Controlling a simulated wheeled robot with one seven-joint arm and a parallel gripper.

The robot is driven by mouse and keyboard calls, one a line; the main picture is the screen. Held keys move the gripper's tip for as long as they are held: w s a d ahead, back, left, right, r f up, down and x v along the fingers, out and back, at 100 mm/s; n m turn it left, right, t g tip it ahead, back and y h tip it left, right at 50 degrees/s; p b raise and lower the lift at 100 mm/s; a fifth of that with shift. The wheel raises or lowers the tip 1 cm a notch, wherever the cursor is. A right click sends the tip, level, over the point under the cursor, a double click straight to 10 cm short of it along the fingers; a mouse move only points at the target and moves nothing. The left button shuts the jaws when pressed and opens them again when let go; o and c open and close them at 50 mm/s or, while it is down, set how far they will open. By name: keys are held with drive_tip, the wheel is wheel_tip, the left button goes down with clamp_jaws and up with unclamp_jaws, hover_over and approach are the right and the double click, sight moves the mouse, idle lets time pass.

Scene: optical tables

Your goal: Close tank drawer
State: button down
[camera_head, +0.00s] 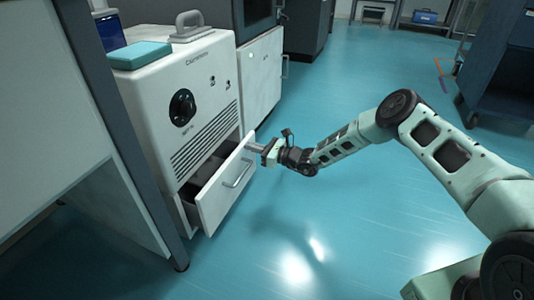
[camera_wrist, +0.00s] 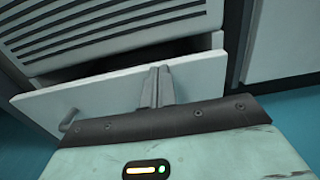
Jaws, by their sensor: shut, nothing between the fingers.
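The tank drawer (camera_head: 222,186) is at the bottom of a white machine (camera_head: 186,105) and stands partly pulled out, with a dark gap above its front. A bar handle (camera_head: 240,173) is on its front. My gripper (camera_head: 256,147) is shut and empty, at the upper right part of the drawer front. In the wrist view the shut fingers (camera_wrist: 157,86) reach over or against the drawer front (camera_wrist: 105,93), right of its middle. The handle (camera_wrist: 69,120) shows at the left there. I cannot tell for sure whether the fingertips touch the drawer.
A grey table panel and leg (camera_head: 130,150) stand close to the machine's left. A white cabinet (camera_head: 262,76) stands behind it. A teal box (camera_head: 140,54) and a grey handled lid (camera_head: 188,28) are on top. The floor (camera_head: 330,220) in front is clear.

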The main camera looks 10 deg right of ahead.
drive_tip(key=shift+x, duration=1.3)
